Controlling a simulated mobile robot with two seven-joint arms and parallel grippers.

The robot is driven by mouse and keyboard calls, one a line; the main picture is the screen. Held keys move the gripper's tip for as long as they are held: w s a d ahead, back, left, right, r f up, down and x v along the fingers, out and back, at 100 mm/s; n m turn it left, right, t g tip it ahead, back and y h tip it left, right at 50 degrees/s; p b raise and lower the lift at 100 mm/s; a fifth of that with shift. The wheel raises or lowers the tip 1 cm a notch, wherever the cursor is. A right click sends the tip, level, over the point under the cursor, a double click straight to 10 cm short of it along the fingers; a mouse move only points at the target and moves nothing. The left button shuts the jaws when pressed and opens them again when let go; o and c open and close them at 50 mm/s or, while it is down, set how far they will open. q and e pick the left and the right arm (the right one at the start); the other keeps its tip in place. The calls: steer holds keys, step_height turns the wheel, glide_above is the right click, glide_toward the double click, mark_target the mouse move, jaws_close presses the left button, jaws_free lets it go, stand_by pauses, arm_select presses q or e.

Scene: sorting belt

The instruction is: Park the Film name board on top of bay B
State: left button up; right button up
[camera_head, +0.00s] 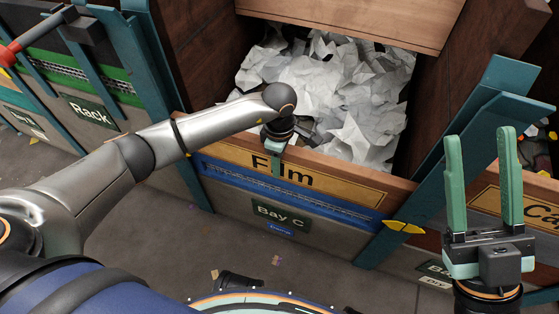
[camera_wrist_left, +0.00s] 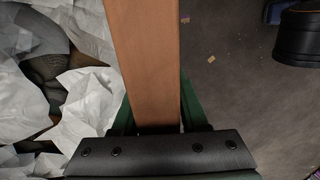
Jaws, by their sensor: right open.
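The Film name board (camera_head: 338,187), yellow with dark lettering and a wooden top edge, is on the front of Bay C. My left gripper (camera_head: 276,165) points down at it, and the arm hides part of the board. In the left wrist view its green fingers (camera_wrist_left: 156,112) stand either side of the brown wooden edge (camera_wrist_left: 146,55). Whether they press on it is unclear. My right gripper (camera_head: 481,137) is open, empty and upright at the right. No sign clearly reading bay B is visible; a partly hidden sign (camera_head: 430,268) seems to begin with B.
Crumpled white paper (camera_head: 320,85) fills the bay behind the board. Teal posts (camera_head: 440,165) flank it. Another yellow board (camera_head: 540,212), cut off, is at right. Grey floor (camera_head: 330,262) in front is mostly clear.

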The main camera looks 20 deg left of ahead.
arm_select(q)
jaws_close()
stand_by(0.9)
stand_by(0.5)
stand_by(1.1)
